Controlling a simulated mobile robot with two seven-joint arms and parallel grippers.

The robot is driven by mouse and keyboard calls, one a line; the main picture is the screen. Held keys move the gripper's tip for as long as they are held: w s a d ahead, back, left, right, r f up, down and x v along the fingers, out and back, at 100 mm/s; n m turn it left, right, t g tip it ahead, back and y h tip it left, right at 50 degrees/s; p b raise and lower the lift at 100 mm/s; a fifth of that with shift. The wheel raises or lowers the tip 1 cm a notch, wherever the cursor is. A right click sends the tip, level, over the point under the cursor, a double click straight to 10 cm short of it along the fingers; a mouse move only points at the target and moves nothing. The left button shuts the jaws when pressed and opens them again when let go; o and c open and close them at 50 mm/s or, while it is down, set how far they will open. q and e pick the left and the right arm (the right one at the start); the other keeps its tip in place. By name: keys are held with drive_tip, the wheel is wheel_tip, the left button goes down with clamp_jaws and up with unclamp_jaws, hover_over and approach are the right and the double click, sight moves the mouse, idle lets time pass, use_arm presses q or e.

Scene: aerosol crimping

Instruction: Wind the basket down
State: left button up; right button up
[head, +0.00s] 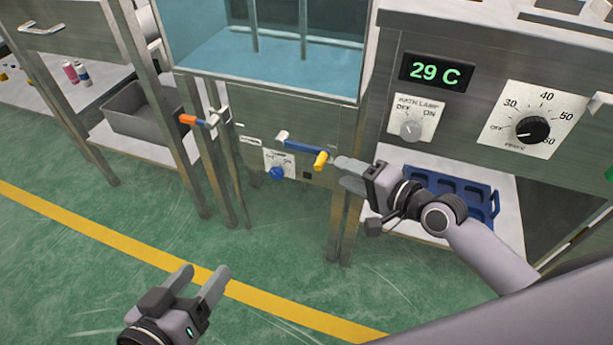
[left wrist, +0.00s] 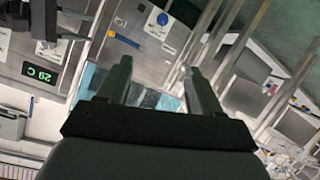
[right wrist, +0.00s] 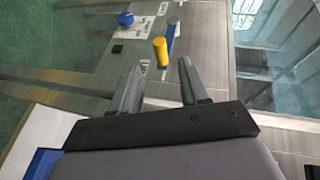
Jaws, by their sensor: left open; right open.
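The crank has a blue arm (head: 303,147) and a yellow handle (head: 320,161) on the front panel below the glass tank. My right gripper (head: 343,173) is open just right of the yellow handle. In the right wrist view the yellow handle (right wrist: 160,50) stands ahead of the gap between the open fingers (right wrist: 160,68), not visibly gripped. My left gripper (head: 205,280) is open and empty, low over the floor. The crank also shows in the left wrist view (left wrist: 124,40). Two upright rods show in the tank (head: 270,65); the basket itself cannot be made out.
A lever with an orange grip (head: 189,119) sticks out left of the crank. A blue knob (head: 277,173) sits below the crank. At right are a 29 C display (head: 437,71), a dial (head: 532,130) and a blue rack (head: 480,210). Green floor in front is clear.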

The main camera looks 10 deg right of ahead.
sight(321, 159)
drive_tip(key=shift+b+x, duration=1.4)
drive_tip(key=shift+x, duration=2.55)
clamp_jaws()
